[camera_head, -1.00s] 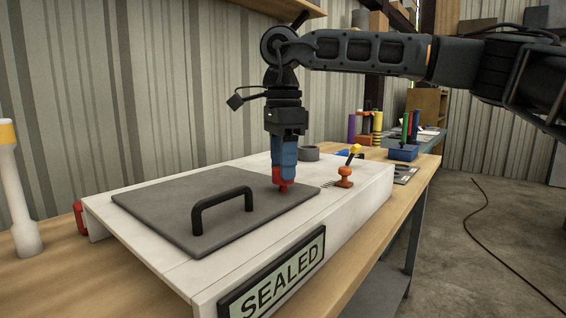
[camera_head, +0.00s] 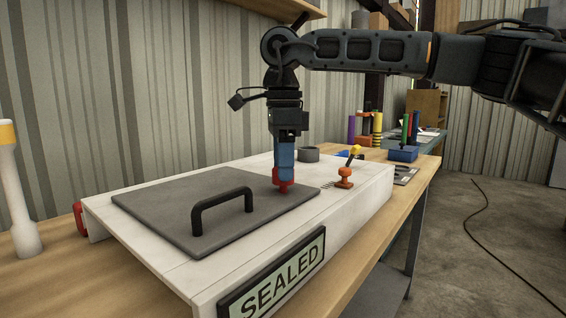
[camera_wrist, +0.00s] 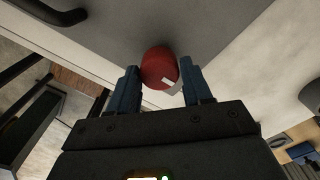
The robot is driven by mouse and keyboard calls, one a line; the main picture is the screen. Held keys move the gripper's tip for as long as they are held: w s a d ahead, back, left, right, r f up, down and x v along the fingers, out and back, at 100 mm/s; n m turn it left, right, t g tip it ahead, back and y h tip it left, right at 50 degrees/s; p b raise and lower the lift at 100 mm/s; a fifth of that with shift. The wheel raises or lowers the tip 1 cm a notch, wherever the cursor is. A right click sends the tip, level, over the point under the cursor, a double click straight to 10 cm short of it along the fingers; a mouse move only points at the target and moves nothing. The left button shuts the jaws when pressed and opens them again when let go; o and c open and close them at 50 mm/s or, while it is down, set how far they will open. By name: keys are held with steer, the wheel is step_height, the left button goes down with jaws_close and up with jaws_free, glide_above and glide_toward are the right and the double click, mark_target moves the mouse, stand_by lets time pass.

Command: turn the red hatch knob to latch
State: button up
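The red hatch knob (camera_wrist: 157,66) stands between the two blue fingers of my gripper (camera_wrist: 160,72) in the wrist view, with a pale mark on its near side. In the head view, my gripper (camera_head: 284,176) points straight down at the knob (camera_head: 279,186), which is partly hidden by the fingers. The knob sits near the right corner of the grey hatch lid (camera_head: 170,200), which lies flat on the white hull box (camera_head: 345,205).
A black handle (camera_head: 222,207) rises from the lid, left of my gripper. An orange lever (camera_head: 345,177) with a yellow tip stands to the right. A sign reading SEALED (camera_head: 272,283) is on the front. A white post (camera_head: 22,205) stands at far left.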

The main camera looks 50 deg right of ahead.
steer(key=o, duration=0.4)
steer(key=shift+c, duration=0.2)
steer(key=shift+r, duration=0.1)
step_height(320, 180, up, 8)
steer(key=shift+f+p, duration=0.2)
steer(key=shift+p, duration=0.25)
